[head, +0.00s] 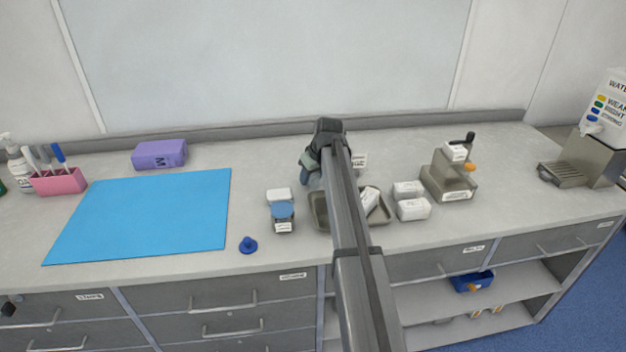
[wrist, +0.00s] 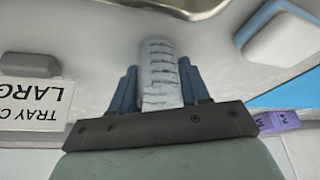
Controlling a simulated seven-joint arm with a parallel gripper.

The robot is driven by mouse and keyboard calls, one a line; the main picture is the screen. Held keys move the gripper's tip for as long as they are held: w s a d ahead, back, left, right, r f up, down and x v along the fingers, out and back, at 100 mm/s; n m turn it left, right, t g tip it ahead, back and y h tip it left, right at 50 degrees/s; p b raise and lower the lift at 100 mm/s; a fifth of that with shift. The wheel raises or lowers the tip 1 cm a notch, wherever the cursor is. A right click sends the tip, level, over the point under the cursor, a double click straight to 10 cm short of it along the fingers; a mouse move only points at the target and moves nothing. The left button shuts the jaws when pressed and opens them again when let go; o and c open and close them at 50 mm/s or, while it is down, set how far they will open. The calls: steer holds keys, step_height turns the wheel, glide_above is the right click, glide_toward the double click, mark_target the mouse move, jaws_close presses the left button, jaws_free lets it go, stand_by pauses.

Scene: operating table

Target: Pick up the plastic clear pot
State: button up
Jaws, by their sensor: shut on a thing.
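The clear plastic pot (wrist: 160,75) shows in the wrist view as a pale, see-through cylinder with dark graduation marks. My gripper (wrist: 160,88) has its blue fingers on both sides of the pot, closed on it. The pot's far end lies toward the top of the wrist view, over the pale counter. In the head view my gripper (head: 312,180) is at the back of the grey tray, and my arm hides much of it. I cannot tell in the head view whether the pot is clear of the surface.
A grey tray (head: 319,222) with a white packet (head: 370,200) lies under my arm. White boxes (head: 413,209) stand to its right, and a blue-lidded container (head: 282,211) to its left. A blue mat (head: 150,215) covers the left counter. A grey device (head: 448,180) stands further right.

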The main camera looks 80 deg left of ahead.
steer(key=shift+c, duration=1)
